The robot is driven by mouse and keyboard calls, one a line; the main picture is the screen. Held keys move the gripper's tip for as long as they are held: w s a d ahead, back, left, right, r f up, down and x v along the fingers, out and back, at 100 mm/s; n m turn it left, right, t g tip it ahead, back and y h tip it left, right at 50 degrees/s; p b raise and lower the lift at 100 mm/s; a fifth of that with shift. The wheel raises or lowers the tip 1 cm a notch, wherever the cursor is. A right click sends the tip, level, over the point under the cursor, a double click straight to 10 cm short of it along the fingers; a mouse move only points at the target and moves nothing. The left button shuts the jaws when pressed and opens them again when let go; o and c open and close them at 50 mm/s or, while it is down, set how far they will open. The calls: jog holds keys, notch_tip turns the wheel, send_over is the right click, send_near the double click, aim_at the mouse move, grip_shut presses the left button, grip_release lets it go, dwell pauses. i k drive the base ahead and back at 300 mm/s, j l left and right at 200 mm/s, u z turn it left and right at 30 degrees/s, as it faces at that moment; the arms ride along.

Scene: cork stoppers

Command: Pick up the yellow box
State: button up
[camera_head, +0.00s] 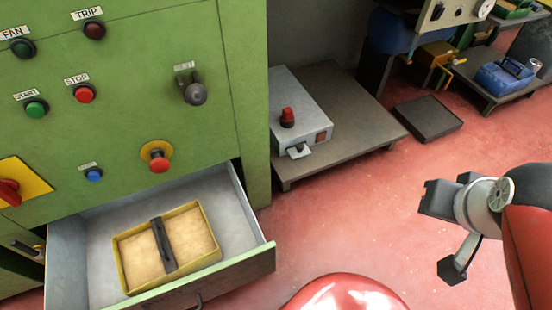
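The yellow box (190,271) lies in an open grey drawer (245,262) at the lower left. It is a shallow open-topped box with yellow walls and a tan inside. A dark bar runs across its middle like a handle. My gripper (446,236) is at the right of the picture, well apart from the box and drawer. Its two dark fingers are spread wide with nothing between them.
A green control cabinet (130,115) with buttons and a protruding dark knob rises above the drawer. A low grey table (352,140) with a grey switch box (298,110) stands right of it. A dark flat slab (428,118) lies beyond. Red floor between is clear.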

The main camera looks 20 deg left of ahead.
aim_at(181, 243)
jog(key=u, duration=2.55)
jog(key=j+z, duration=0.35)
jog(key=j, duration=0.15)
jog(key=j+z, duration=0.35)
jog(key=j, duration=0.2)
jog(key=j+z, duration=0.35)
jog(key=j, duration=0.15)
